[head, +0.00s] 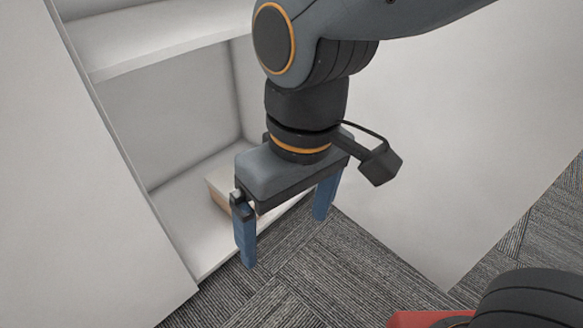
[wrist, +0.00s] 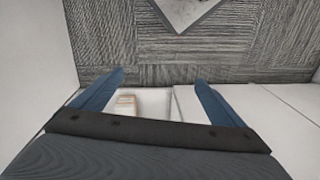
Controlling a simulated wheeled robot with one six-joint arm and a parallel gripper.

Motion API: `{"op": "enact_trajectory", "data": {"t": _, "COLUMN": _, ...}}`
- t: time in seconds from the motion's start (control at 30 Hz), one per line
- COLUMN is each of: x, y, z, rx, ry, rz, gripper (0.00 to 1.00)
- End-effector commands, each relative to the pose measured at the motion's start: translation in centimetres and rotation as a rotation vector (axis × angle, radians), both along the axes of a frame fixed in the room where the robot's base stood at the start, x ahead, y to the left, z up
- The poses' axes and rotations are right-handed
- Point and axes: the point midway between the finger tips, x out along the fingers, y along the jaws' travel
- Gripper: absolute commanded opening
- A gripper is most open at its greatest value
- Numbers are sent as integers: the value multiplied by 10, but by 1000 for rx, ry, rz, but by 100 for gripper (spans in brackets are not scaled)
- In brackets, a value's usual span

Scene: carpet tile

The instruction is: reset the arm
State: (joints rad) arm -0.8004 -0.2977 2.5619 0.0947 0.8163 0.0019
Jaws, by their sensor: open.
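My gripper (head: 283,228) hangs from my arm in the middle of the head view, pointing down in front of an open white cabinet. Its two blue fingers are spread wide apart with nothing between them. In the wrist view my gripper (wrist: 160,82) also shows open and empty, with carpet and the cabinet's white boards beyond the fingers. My arm is bent, and its upper part leaves the head view at the top right.
The white cabinet (head: 187,113) has an upper shelf (head: 150,38). A light-brown box (head: 217,194) sits on its bottom board, partly hidden behind my gripper; it also shows in the wrist view (wrist: 125,104). White panels stand at left and right. Grey carpet (head: 330,265) in front is clear.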

Motion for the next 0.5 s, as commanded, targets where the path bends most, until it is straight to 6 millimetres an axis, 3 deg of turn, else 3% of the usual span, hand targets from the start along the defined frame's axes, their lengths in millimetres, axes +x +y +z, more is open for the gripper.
{"op": "enact_trajectory", "data": {"t": 0.5, "x": 0, "y": 0, "z": 6, "rx": 5, "ry": 1, "rz": -10, "gripper": 93}}
